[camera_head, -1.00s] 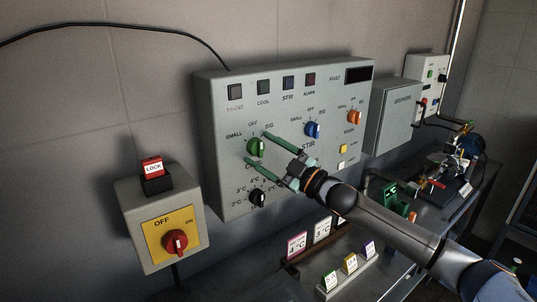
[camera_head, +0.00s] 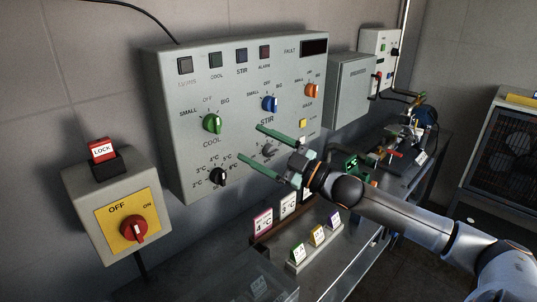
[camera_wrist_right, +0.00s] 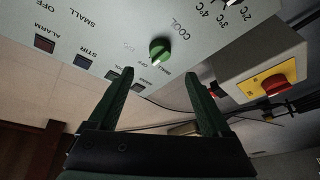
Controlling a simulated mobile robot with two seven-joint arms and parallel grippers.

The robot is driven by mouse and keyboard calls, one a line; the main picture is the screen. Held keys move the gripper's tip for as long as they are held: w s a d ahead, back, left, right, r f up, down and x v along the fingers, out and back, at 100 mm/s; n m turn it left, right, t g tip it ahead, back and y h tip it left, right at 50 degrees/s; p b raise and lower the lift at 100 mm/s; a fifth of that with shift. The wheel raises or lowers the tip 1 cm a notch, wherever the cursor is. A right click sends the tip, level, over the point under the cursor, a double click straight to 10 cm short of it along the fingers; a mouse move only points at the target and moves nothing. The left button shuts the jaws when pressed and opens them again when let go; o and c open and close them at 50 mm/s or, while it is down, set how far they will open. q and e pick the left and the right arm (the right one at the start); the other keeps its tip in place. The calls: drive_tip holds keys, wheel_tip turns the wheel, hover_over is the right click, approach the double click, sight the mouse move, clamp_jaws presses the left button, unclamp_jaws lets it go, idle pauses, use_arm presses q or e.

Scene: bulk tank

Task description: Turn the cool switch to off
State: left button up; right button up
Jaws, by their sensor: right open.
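The cool switch (camera_head: 212,123) is a green knob on the grey control panel (camera_head: 190,100), with SMALL, OFF and BIG printed around it. I cannot tell for sure which mark it points at. My right gripper (camera_head: 248,142) is open and empty, its green fingers pointing toward the panel, right of and below the knob and apart from it. In the right wrist view the green knob (camera_wrist_right: 160,50) shows beyond the gap between the open fingers (camera_wrist_right: 158,75). My left gripper is not in view.
The panel also carries a blue stir knob (camera_head: 269,103), an orange knob (camera_head: 312,90) and a black temperature knob (camera_head: 218,176). Card stands (camera_head: 314,238) sit below.

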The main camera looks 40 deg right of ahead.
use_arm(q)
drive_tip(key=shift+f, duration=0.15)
use_arm(e)
drive_tip(key=shift+v, duration=1.25)
